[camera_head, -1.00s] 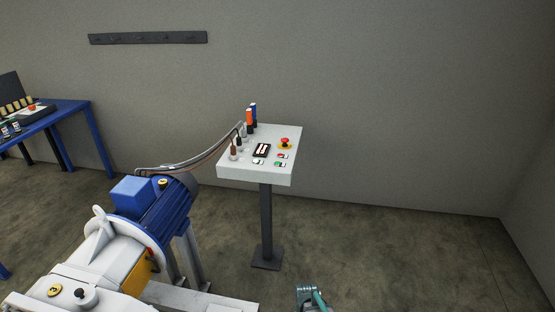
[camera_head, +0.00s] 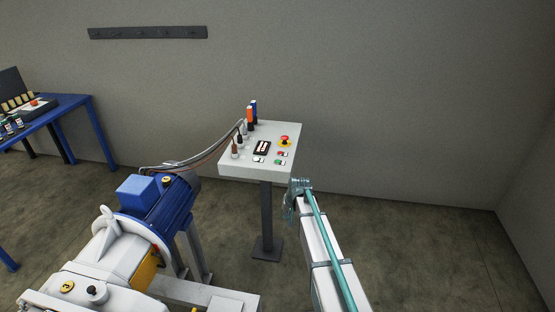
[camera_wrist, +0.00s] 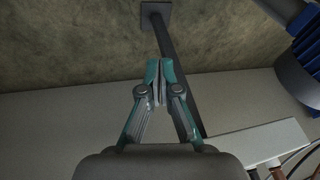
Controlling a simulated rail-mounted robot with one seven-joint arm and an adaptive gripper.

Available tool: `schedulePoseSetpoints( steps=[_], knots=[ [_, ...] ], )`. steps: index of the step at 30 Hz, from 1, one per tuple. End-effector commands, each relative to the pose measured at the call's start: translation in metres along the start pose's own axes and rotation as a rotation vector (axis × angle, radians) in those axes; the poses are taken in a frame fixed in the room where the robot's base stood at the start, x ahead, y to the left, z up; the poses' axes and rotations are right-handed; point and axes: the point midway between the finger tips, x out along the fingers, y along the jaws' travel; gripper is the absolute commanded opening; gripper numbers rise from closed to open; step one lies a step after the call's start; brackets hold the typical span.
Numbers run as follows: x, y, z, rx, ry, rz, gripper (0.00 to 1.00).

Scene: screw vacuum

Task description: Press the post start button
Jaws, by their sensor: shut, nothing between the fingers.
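The post is a pale control box (camera_head: 230,168) on a dark pole (camera_head: 266,215), in the middle of the head view. Its sloped top carries a small green button (camera_head: 278,161) near the front right, below a small red one (camera_head: 281,153). I cannot read which is labelled start. My arm stands right of the post in the head view, its upper end near the box's right front corner. In the wrist view my gripper (camera_wrist: 159,80) is shut and empty, its fingertips in front of the pole (camera_wrist: 172,45). The box (camera_wrist: 262,142) shows at lower right, its buttons hidden.
A red mushroom button (camera_head: 285,140) on yellow sits at the box's right back. Cables (camera_head: 205,153) run from the box to a blue motor (camera_head: 172,205) on the left. A blue table (camera_head: 72,108) stands far left. Right of the post is free floor.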

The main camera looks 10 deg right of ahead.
Motion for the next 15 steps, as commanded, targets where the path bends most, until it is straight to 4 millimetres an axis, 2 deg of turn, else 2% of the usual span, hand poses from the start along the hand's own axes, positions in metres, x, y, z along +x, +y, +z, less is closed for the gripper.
schedulePoseSetpoints(
  steps=[1, 3, 15],
  knots=[
    [-0.013, -0.007, -0.026, 0.009, 0.028, -0.012, 0.00],
    [-0.028, -0.015, -0.052, 0.023, 0.063, -0.027, 0.00],
    [-0.123, -0.061, -0.194, 0.108, 0.262, -0.129, 0.00]
  ],
)
